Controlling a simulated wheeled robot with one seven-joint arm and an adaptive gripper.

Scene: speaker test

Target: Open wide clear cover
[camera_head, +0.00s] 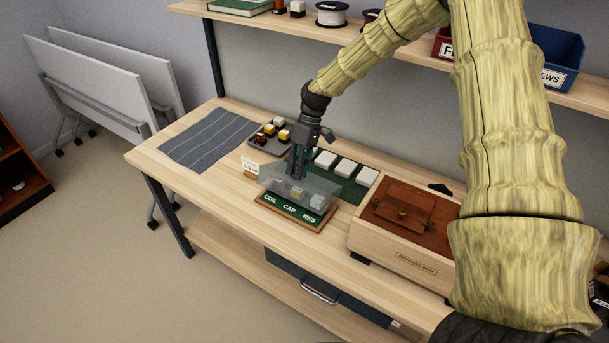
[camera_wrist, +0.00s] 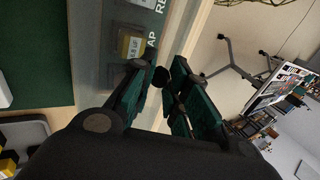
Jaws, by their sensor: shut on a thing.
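The wide clear cover (camera_head: 318,183) is a see-through panel over a green and wood-edged holder (camera_head: 296,213) labelled COIL, CAP and RES. Small blocks show through the cover, one of them yellow and white (camera_wrist: 133,46). The cover looks tilted up, but how far is hard to tell. My gripper (camera_head: 296,174) points down at the cover from above. In the wrist view its fingers (camera_wrist: 160,80) are shut around a small black knob (camera_wrist: 160,77). The cover's grip is mostly hidden by the fingers in the head view.
Behind the holder lies a green board (camera_head: 345,190) with white blocks. A grey tray (camera_head: 257,146) of small parts and a striped cloth (camera_head: 209,137) lie to the left. A wooden box (camera_head: 404,255) stands close on the right. A shelf (camera_head: 400,67) runs above the bench.

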